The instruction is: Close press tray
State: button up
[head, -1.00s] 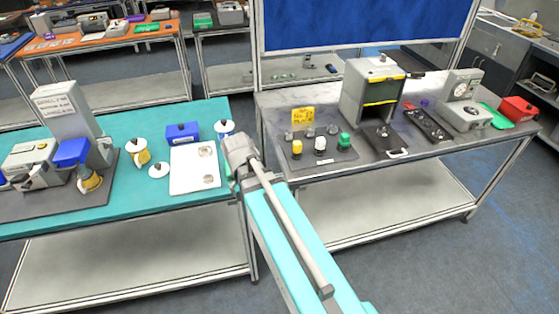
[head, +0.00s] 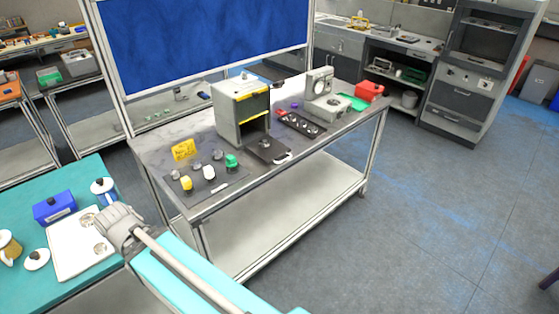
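The press (head: 228,112) is a grey box with yellow edging and a dark open front. It stands on the metal-topped table in the middle of the head view. Its dark tray (head: 264,148) sticks out of the front toward the table's near edge, with a white handle (head: 283,157) at its outer end. My cyan arm comes in from the bottom and ends in view at a grey joint over the left table, well left of the press. I do not see my gripper's fingers.
A row of coloured knobs or stamps stands on a dark mat (head: 205,186) left of the press tray. A black strip with round parts (head: 300,123) and a grey dial device (head: 325,95) stand to its right. A teal table (head: 70,187) is at left. Floor at right is clear.

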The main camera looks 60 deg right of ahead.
aim_at(276, 149)
jog(key=z, duration=1.7)
